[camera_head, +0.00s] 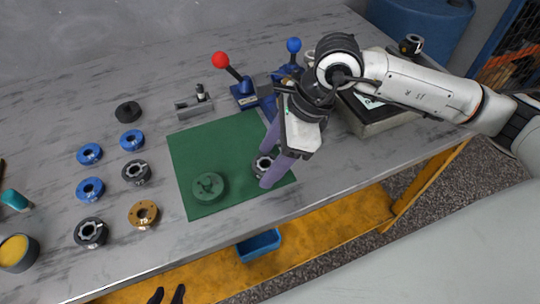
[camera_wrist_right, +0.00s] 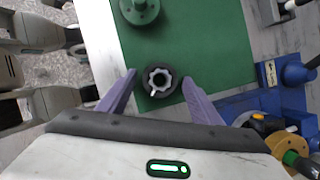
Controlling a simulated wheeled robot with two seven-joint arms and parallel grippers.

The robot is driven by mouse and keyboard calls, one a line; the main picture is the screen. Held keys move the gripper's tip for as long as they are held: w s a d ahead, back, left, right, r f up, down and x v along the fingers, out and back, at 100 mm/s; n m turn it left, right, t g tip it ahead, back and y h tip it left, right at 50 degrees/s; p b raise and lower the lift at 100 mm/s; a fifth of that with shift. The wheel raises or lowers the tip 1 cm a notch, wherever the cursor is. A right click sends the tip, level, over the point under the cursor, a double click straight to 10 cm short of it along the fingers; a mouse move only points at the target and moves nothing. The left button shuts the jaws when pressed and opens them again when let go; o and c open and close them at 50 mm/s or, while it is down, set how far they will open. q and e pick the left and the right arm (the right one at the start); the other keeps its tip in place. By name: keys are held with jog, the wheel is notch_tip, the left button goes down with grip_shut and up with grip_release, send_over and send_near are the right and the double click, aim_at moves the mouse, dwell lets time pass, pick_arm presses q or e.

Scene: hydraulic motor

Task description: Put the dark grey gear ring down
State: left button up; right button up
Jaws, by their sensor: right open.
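The dark grey gear ring (camera_head: 258,164) lies on the green mat (camera_head: 222,141), near its right side. In the right wrist view the ring (camera_wrist_right: 172,87) shows from above with a pale toothed opening, between my finger tips and clear of both. My right gripper (camera_head: 268,161) is open around the ring, with purple fingers pointing down; it also shows in the right wrist view (camera_wrist_right: 157,80). In the head view the gripper partly hides the ring. Two dark tips apart at the bottom edge look like my left gripper (camera_head: 167,294), open and empty in front of the table.
A green round part (camera_head: 208,186) lies on the mat left of the ring. Several blue, black and brown rings lie left of the mat. Blue fixtures with a red-knobbed lever (camera_head: 228,66) stand behind it. A grey box (camera_head: 375,122) stands right.

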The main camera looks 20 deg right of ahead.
jog(key=v, duration=1.2)
